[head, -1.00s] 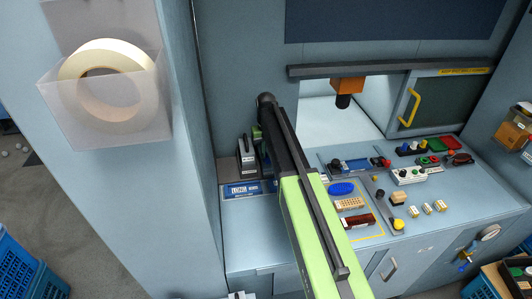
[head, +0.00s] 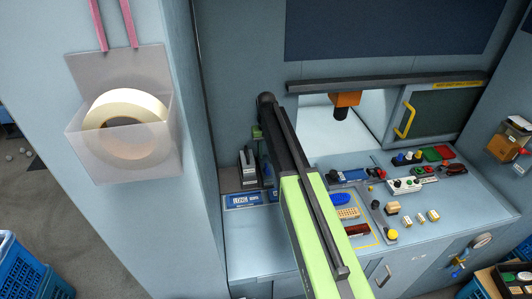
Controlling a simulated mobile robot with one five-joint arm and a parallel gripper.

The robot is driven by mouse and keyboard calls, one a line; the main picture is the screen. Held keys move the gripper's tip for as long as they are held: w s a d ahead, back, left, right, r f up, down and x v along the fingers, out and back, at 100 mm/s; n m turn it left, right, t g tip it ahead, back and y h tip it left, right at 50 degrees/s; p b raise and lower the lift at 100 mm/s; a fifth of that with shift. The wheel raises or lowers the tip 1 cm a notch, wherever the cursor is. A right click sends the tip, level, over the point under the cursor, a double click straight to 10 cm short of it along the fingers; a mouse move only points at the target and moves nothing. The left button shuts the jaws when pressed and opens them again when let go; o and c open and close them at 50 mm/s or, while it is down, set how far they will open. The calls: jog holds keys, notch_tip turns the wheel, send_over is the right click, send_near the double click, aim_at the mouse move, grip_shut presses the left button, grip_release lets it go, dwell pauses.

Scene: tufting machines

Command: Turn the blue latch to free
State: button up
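I cannot tell for certain which part is the blue latch. A blue piece (head: 346,176) lies on the worktop just right of my arm, in a row with a dark bar and a small red knob. A small blue-handled fitting (head: 458,271) sits below a round gauge on the cabinet front at lower right. My green and black arm reaches up the middle of the view and bends down at its far end, left of the worktop parts. My gripper is not visible; the arm hides what lies behind it.
A clear holder (head: 125,150) with a tape roll hangs on the left cabinet wall. A black device (head: 247,168) stands behind a blue label plate.

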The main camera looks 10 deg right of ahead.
notch_tip(320, 180, up, 11)
jog(key=p, duration=0.8)
jog(key=shift+f+p, duration=0.2)
jog(key=shift+p, duration=0.2)
jog(key=s+f+b, duration=0.4)
jog(key=s, duration=0.5)
jog(key=s+f+b, duration=0.5)
jog(key=s, duration=0.4)
jog(key=s+f+b, duration=0.5)
jog(key=s, duration=0.4)
jog(key=shift+d+f, duration=0.15)
jog(key=shift+f, duration=0.1)
